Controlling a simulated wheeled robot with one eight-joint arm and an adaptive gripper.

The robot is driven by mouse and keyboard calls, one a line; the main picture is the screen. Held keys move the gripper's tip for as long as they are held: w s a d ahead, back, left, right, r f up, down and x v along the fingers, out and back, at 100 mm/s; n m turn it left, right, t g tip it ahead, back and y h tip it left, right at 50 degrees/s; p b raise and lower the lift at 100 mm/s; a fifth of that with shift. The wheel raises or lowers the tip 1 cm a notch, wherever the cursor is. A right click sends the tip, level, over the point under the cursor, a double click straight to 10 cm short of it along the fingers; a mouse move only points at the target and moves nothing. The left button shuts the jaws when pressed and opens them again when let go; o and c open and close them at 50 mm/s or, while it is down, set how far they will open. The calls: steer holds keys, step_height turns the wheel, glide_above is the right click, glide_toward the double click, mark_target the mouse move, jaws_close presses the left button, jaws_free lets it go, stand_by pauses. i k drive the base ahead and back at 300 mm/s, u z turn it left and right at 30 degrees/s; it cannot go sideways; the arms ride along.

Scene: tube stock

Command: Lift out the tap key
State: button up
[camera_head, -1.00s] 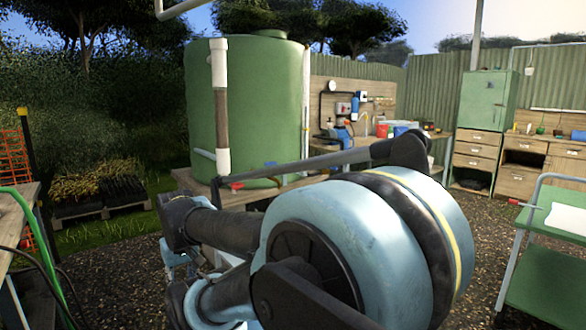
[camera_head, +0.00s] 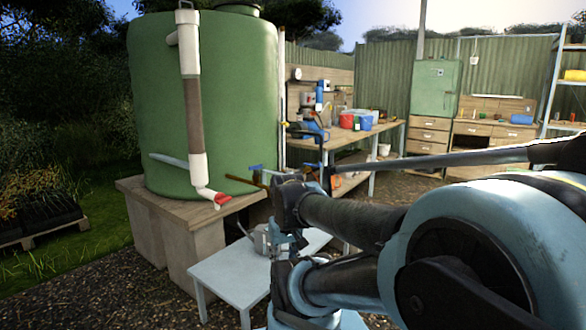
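I cannot make out a tap key in this view. A clear upright tube with brown contents (camera_head: 193,115) and white ends stands against the front of the green tank. A red part (camera_head: 222,199) sits at the tube's lower outlet. My blue and black arm fills the lower right of the picture. My gripper's fingertips cannot be made out, so I cannot tell where they are relative to any key.
A workbench (camera_head: 345,143) and green cabinet (camera_head: 434,88) stand behind. Gravel is free at lower left.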

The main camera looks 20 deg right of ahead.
mark_target(255, 167)
steer(key=z, duration=0.3)
steer(key=i, duration=0.85)
steer(key=z, duration=0.2)
